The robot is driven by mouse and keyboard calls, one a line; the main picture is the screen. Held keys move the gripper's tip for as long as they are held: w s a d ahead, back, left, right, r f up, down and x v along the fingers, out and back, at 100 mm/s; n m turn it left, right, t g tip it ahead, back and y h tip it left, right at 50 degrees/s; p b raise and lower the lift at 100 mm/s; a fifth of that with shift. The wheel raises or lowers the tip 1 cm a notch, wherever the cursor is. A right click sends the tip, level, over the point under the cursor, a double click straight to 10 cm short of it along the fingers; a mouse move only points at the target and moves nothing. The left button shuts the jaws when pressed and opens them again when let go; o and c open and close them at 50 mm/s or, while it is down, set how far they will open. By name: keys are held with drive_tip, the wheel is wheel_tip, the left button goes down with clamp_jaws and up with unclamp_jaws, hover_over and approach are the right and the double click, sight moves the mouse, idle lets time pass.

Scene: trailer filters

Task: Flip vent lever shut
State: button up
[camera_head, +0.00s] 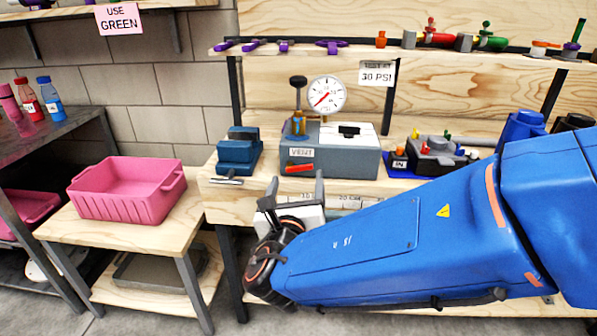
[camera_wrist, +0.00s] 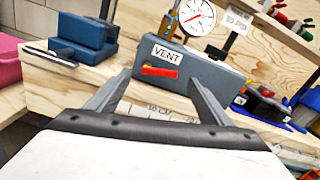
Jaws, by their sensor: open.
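The vent lever (camera_head: 299,169) is a red bar on the front face of a grey box (camera_head: 345,163), just below a white VENT label (camera_head: 301,154). It lies roughly level, tilted slightly. In the wrist view the lever (camera_wrist: 159,72) shows between and beyond my fingers, under the VENT label (camera_wrist: 166,54). My gripper (camera_head: 295,190) is open and empty, in front of and below the box, apart from the lever. In the wrist view my gripper (camera_wrist: 159,92) has its two grey fingers spread, pointing toward the box.
A pressure gauge (camera_head: 326,94) stands on the box. A blue vise (camera_head: 239,150) sits to its left on the wooden bench. A dark device with coloured knobs (camera_head: 435,154) is to the right. A pink bin (camera_head: 127,189) is on a low table at left. A shelf (camera_head: 400,53) hangs above.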

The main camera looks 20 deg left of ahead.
sight(299, 168)
drive_tip(key=shift+x, duration=2.6)
